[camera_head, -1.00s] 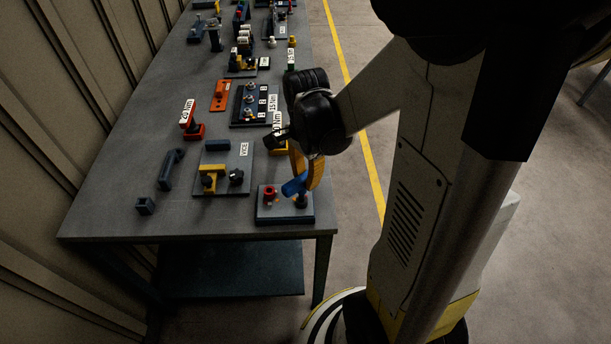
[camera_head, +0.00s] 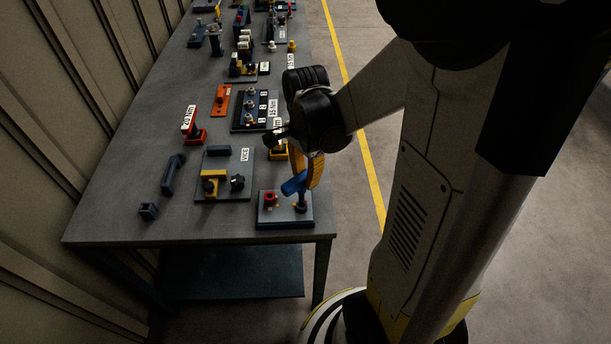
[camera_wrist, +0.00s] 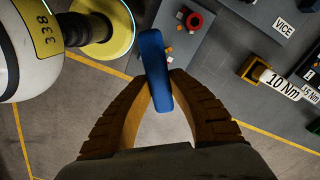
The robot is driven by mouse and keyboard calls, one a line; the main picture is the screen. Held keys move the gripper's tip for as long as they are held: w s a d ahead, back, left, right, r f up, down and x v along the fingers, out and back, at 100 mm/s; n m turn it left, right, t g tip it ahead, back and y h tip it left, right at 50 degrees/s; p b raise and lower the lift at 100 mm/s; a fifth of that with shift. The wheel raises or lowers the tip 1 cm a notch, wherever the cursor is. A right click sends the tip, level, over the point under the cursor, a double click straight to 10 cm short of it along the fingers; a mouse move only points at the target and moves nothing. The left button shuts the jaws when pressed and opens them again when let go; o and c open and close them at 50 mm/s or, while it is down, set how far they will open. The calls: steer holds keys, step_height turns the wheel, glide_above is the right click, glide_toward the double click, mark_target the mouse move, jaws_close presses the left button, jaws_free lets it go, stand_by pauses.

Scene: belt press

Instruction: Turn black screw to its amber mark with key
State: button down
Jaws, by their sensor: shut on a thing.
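My gripper (camera_head: 304,181) is shut on the blue key (camera_head: 291,186) over the small plate (camera_head: 268,223) at the table's front right corner. In the wrist view, my fingers (camera_wrist: 160,96) close on the blue handle of the key (camera_wrist: 154,60). A dark post, seemingly the black screw with the key on it (camera_head: 301,206), stands under the handle. I cannot tell how the key's tip sits on the screw. A red screw (camera_head: 270,198) stands to its left; it also shows in the wrist view (camera_wrist: 194,20). Small amber marks (camera_wrist: 170,50) lie close to the handle.
A vice plate (camera_head: 237,190) with a yellow block sits just behind. A yellow holder (camera_head: 277,154) labelled 10 Nm is close to my wrist. Red, orange and black fixtures stand farther back. The table's front and right edges are close to the small plate.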

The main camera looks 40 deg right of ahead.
steer(key=shift+r+p, duration=1.35)
steer(key=shift+r, duration=0.6)
